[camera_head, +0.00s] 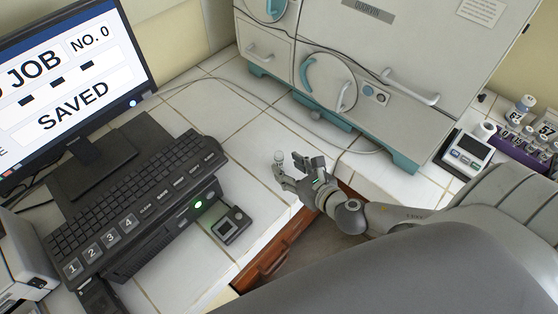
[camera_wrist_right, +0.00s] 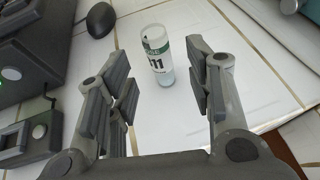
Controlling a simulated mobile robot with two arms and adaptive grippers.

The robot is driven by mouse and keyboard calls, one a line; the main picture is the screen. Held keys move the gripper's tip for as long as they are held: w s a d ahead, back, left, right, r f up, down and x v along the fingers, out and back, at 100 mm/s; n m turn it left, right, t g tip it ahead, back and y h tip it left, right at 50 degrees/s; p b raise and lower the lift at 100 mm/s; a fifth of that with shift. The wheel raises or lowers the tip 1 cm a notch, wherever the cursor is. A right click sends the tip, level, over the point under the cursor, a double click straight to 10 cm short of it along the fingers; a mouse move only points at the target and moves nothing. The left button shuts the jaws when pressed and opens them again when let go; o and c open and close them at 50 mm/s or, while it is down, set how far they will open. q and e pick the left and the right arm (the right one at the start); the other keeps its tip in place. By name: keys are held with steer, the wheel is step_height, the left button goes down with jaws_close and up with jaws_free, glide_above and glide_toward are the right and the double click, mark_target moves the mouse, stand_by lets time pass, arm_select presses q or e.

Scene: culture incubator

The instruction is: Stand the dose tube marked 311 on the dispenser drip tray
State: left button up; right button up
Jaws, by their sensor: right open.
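A clear dose tube (camera_wrist_right: 158,62) with a green band and a label on which "11" is readable stands on the white tiled counter; any first digit is unclear. It shows small in the head view (camera_head: 279,156), beside my right gripper's fingertips. My right gripper (camera_head: 286,167) is open and low over the counter. In the wrist view its two fingers are on either side of the tube's line, with gaps between them and the tube. I cannot make out a dispenser drip tray for certain. My left gripper is not in view.
A keyboard (camera_head: 135,195) and monitor (camera_head: 70,85) stand left, with a small dark device (camera_head: 231,225) nearby. The incubator (camera_head: 365,65) stands behind. A white-and-dark meter (camera_head: 467,152) and a purple rack (camera_head: 520,153) of vials are right.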

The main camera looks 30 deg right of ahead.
mark_target(282, 161)
steer(key=shift+w, duration=0.4)
steer(key=p+x, duration=0.1)
steer(key=x, duration=0.2)
steer(key=shift+w+r, duration=0.15)
steer(key=shift+w, duration=0.05)
steer(key=shift+w+a+f+p, duration=0.15)
steer(key=shift+w+f+p, duration=0.15)
steer(key=shift+w, duration=0.2)
steer(key=shift+c, duration=0.4)
steer(key=c, duration=0.8)
steer(key=shift+r, duration=0.1)
steer(key=shift+c, duration=0.2)
